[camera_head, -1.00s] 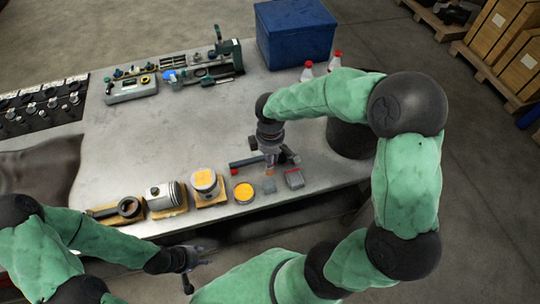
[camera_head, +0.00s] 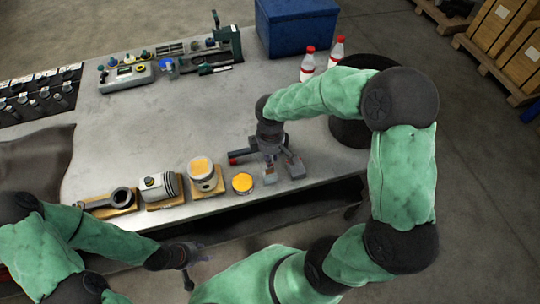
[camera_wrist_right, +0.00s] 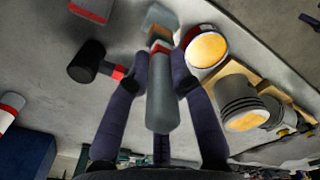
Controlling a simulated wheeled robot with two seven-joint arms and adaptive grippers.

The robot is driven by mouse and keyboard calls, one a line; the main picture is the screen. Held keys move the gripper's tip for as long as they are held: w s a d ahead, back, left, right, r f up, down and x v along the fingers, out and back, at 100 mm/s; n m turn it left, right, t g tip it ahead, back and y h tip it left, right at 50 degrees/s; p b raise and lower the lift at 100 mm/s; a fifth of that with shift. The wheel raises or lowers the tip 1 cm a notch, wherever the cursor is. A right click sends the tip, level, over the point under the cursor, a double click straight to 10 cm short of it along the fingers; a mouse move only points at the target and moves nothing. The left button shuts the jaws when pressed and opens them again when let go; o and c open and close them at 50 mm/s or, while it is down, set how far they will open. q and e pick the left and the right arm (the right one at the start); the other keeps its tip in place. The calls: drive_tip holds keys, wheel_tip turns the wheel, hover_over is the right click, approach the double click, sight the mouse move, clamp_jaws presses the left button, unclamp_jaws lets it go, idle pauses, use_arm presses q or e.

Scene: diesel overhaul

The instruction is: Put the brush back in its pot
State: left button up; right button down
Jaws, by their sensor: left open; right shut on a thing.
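The brush (camera_wrist_right: 163,105) has a grey handle, an orange-brown band and pale grey bristles. In the right wrist view it lies between the two dark fingers of my right gripper (camera_wrist_right: 160,82), which is shut on it. The gripper (camera_head: 270,160) is low over the table's front right part in the head view, with the brush's bristle end (camera_head: 270,178) below it. A round tin with orange contents (camera_head: 243,183), apparently the pot, stands just left of the brush. The tin (camera_wrist_right: 207,47) also shows in the wrist view, apart from the bristles. My left gripper (camera_head: 188,262) is open in front of the table.
A piston (camera_head: 202,174) and other engine parts line the front edge left of the tin. Bottles (camera_head: 308,62) and a blue crate (camera_head: 297,32) stand behind. The table's middle is clear.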

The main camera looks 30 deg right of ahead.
drive_tip(key=shift+f, duration=0.15)
idle(0.5)
drive_tip(key=shift+f+b, duration=2.35)
drive_tip(key=shift+f, duration=0.65)
drive_tip(key=c, duration=1)
unclamp_jaws()
wheel_tip(320, 180, up, 12)
drive_tip(key=shift+r, duration=0.1)
